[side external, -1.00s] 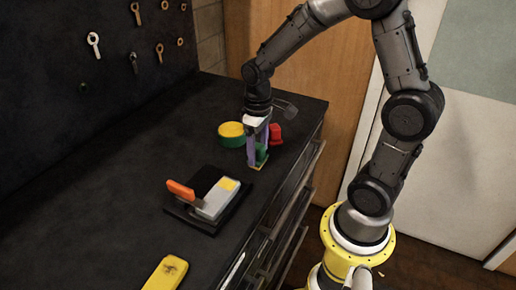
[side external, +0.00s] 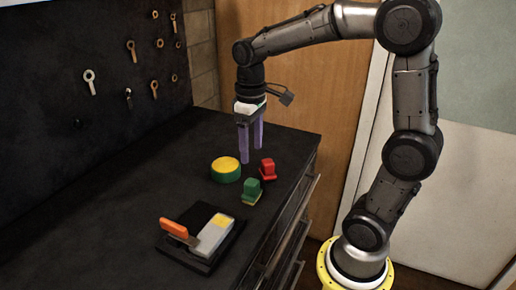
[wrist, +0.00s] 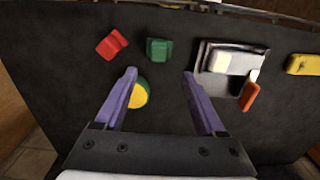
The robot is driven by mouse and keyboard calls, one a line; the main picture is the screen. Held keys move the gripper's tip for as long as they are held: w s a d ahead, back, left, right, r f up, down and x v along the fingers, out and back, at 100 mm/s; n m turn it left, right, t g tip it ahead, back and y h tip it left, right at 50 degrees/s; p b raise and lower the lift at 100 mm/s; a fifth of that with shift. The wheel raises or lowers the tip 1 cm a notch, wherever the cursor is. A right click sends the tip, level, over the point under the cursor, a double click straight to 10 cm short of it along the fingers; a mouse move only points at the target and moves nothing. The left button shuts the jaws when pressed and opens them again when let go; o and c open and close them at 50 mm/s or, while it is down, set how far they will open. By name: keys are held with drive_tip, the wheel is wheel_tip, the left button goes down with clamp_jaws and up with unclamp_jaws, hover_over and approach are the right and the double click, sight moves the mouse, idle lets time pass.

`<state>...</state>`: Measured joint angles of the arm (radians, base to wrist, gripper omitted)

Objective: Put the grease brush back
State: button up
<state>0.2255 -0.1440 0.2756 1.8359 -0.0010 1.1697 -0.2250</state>
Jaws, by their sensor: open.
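An orange-handled tool (side external: 173,227), the likeliest grease brush, rests at the black tray (side external: 190,258) beside a grey block (side external: 214,236) with a yellow patch. The tool also shows in the wrist view (wrist: 250,96), with a pale end near the tray. My gripper (side external: 251,155) has two purple fingers, apart and empty, pointing down above the bench. A green block (side external: 252,188) with a yellowish base stands on the bench below and clear of the fingers. A red block (side external: 267,167) and a round green tin with a yellow top (side external: 226,165) are close by.
The black bench top (side external: 110,215) is clear to the left of the tray. Drawers with handles line its right side. A dark pegboard with several hanging tools (side external: 90,82) stands behind. A yellow item (wrist: 303,64) lies at the right in the wrist view.

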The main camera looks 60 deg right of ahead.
drive_tip(key=s+a+t, duration=0.2)
drive_tip(key=s+a, duration=0.1)
drive_tip(key=s, duration=0.3)
drive_tip(key=s+a+r+t, duration=0.1)
drive_tip(key=s+a+t, duration=0.2)
drive_tip(key=s, duration=0.4)
drive_tip(key=shift+s+a+r+t, duration=0.2)
drive_tip(key=shift+a+r+t, duration=0.1)
drive_tip(key=shift+a, duration=0.15)
idle(0.3)
